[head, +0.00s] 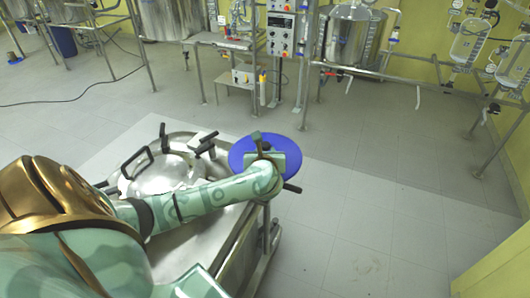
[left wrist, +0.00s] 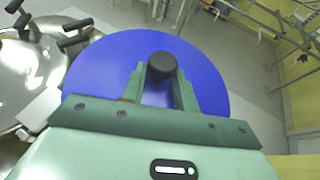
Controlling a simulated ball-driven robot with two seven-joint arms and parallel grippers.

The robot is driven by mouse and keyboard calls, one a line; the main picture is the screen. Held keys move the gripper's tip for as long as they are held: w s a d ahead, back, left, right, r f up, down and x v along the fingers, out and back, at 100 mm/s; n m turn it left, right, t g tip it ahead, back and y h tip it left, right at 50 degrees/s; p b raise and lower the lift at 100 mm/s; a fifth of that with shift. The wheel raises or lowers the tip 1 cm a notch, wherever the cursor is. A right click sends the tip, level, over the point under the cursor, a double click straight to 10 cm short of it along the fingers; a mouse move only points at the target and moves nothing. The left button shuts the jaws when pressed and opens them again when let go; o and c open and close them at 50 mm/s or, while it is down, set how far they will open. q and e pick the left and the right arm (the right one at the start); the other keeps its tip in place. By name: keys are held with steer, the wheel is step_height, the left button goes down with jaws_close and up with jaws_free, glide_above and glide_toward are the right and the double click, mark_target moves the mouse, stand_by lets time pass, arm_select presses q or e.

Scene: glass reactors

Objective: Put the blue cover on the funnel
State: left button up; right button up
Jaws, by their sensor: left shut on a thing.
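The blue cover (head: 238,153) is a flat round disc near the right edge of the steel vessel in the head view. In the left wrist view the cover (left wrist: 105,68) fills the space ahead of the fingers, with a dark round knob (left wrist: 162,66) at its middle. My left gripper (head: 266,150) is over the cover; in the left wrist view its green fingers (left wrist: 163,82) stand on either side of the knob, shut on it. I cannot pick out the funnel; the cover and arm may hide it. My right gripper is not in view.
A steel vessel with a domed lid and black-handled clamps (head: 157,172) lies left of the cover, close to it. Pipe frames, a control box (head: 281,35) and steel tanks (head: 348,35) stand at the back. The tiled floor on the right is clear.

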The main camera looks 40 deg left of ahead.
arm_select(q)
steer(key=shift+f, duration=0.1)
steer(key=o, duration=1.1)
steer(key=shift+s+d+r, duration=0.2)
steer(key=shift+r, duration=0.05)
steer(key=p+v, duration=0.1)
steer(key=v, duration=1)
steer(key=shift+s+d+r, duration=0.1)
steer(key=shift+s+r, duration=0.05)
